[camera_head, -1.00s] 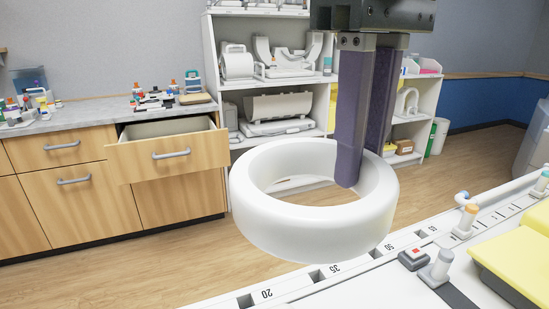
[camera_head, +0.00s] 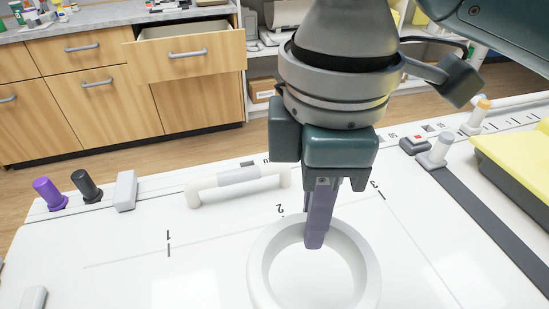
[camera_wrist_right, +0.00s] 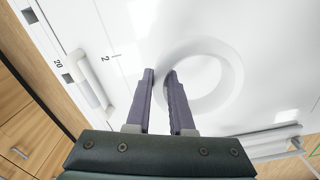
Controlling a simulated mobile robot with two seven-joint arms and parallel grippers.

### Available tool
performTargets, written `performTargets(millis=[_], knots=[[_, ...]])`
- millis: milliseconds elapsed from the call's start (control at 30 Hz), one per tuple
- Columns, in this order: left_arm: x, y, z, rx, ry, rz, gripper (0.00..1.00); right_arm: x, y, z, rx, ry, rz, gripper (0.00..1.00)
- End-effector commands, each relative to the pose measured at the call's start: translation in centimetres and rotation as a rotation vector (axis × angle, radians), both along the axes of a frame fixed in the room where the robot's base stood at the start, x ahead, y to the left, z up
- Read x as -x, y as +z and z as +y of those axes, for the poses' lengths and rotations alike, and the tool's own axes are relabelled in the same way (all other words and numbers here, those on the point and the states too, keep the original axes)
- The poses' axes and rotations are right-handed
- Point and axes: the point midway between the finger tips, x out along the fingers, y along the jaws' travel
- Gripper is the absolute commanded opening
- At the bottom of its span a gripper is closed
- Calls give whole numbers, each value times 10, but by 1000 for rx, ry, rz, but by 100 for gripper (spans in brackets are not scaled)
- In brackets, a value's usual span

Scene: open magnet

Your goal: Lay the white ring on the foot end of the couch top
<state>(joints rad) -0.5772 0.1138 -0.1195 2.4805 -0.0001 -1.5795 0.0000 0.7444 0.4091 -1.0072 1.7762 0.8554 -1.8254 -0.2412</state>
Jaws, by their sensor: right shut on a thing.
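The white ring (camera_head: 262,272) is at the lower middle of the head view, over the white couch top (camera_head: 110,245). It looks level and very low; I cannot tell whether it touches the surface. My right gripper (camera_head: 316,242) points down at the ring's far side, with the ring wall between its fingers. In the wrist view, the ring (camera_wrist_right: 232,88) shows beyond the fingertips (camera_wrist_right: 160,75), one finger outside the wall and one inside. My left gripper is in neither view.
A white handle (camera_head: 238,180) stands on the couch edge. Purple (camera_head: 49,194) and black (camera_head: 86,186) knobs and a light block (camera_head: 125,191) stand left of it. The couch top left of the ring is clear.

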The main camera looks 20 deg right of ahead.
Motion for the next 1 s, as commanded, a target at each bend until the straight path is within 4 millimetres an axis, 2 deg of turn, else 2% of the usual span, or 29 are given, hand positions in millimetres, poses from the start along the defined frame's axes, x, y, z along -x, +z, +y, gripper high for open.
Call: performTargets(millis=[33,200,367,600,700,1000], knots=[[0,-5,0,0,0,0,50,1,-18,0,2,-3,5,0],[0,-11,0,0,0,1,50,0,-55,0,2,-1,2,0],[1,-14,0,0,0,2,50,0,-68,0,-1,-1,1,0],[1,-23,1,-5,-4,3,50,0,-104,0,-1,-2,2,0],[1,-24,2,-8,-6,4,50,0,-110,0,0,-1,0,0],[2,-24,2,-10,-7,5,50,0,-111,0,-1,-1,-1,0]])
